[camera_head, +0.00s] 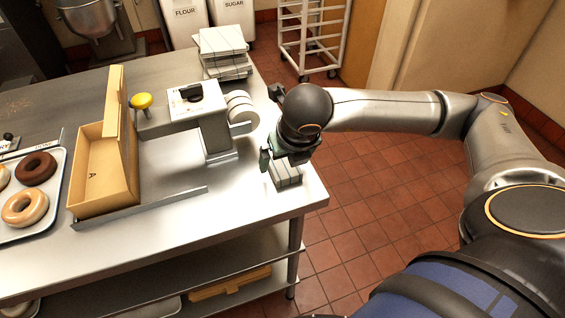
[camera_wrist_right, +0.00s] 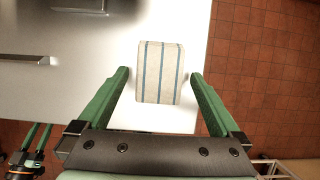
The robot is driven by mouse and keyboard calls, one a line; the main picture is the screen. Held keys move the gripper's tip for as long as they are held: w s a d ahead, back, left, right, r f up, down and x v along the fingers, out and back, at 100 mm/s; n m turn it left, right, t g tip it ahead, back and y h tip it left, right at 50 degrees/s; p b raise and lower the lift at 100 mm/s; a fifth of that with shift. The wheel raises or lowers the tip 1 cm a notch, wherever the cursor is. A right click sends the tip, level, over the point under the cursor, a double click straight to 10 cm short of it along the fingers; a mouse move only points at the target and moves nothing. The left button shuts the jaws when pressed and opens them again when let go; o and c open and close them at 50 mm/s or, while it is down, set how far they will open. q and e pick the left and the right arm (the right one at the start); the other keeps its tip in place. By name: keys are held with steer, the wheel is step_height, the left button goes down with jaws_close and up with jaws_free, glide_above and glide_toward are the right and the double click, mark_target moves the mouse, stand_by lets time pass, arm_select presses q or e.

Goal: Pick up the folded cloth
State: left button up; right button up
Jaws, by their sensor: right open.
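The folded cloth (camera_wrist_right: 160,72) is pale with blue stripes and lies flat on the steel table near its edge. In the head view the cloth (camera_head: 286,174) shows partly below my right gripper (camera_head: 284,158), which hides the rest. In the right wrist view my right gripper (camera_wrist_right: 159,78) is open and empty, with one green finger on each side of the cloth and a gap to each side. My left gripper (camera_wrist_right: 34,137) shows small at the lower left of the right wrist view, its two green fingers apart; it is outside the head view.
Open tiled floor (camera_head: 370,205) lies right of the table. A wheeled rack (camera_head: 312,40) stands behind.

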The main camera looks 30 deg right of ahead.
steer(key=shift+x, duration=0.9)
steer(key=shift+c, duration=0.2)
steer(key=c, duration=1.2)
steer(key=shift+r, duration=0.1)
